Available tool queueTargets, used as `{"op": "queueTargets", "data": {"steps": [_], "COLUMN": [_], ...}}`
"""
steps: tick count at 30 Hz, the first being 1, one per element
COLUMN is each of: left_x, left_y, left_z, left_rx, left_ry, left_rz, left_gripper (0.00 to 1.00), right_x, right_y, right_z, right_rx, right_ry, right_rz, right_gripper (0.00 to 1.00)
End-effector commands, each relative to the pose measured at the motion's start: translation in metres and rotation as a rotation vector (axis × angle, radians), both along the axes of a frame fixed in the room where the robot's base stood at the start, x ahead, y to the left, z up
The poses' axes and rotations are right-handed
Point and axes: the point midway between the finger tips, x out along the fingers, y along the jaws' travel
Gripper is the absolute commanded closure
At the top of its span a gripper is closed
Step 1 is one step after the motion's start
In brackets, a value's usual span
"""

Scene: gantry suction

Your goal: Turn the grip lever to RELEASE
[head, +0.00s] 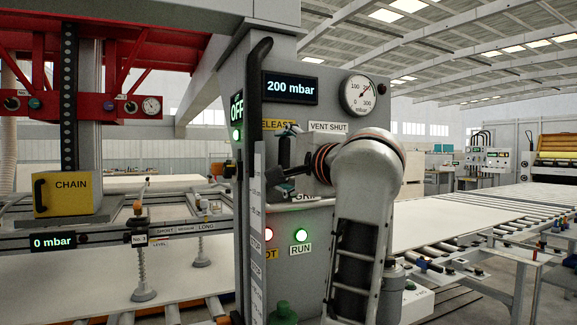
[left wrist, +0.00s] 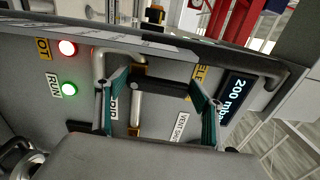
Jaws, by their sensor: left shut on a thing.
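The grip lever (left wrist: 160,88) shows in the left wrist view as a dark bar between my fingers, in front of the grey panel. My left gripper (head: 284,162) is at the panel front, with one finger high and one low. In the left wrist view the gripper (left wrist: 160,104) is shut on the lever, a finger at each end of the dark bar. The RELEASE label (head: 279,125) is above the gripper, partly covered. The GRIP label (head: 306,197) is below, partly hidden. My wrist hides part of the panel, and the lever's exact setting is unclear. My right gripper is not in view.
A pressure display (head: 290,87) reads 200 mbar, beside a round gauge (head: 360,95). A VENT SHUT label (head: 328,127) is right of RELEASE. A black upright handle (head: 254,110) stands at the panel's left edge. The green RUN lamp (head: 301,235) is lit below.

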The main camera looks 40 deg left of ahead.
Motion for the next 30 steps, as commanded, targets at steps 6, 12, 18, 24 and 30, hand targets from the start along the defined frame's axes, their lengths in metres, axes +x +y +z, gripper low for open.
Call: {"op": "queueTargets", "data": {"steps": [6,12,18,24,30], "left_x": [-0.0010,-0.0018,-0.0019,-0.0018,-0.0017], "left_y": [0.0005,0.0006,0.0007,0.0006,0.0005], "left_z": [-0.0014,-0.0008,-0.0008,-0.0007,-0.0006], "left_rx": [-0.018,-0.021,-0.022,-0.020,-0.019], "left_ry": [-0.037,-0.046,-0.048,-0.046,-0.044], "left_rz": [0.000,0.000,0.000,0.000,0.000], "left_gripper": [0.71,0.71,0.71,0.15,0.15], "right_x": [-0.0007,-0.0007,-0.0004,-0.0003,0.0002], "right_y": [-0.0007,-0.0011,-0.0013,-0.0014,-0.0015], "right_z": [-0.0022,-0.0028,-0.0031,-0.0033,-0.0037], "right_rx": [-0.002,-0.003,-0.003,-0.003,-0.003], "right_ry": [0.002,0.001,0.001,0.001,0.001], "right_rz": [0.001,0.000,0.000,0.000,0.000], "right_gripper": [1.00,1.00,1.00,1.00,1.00]}}
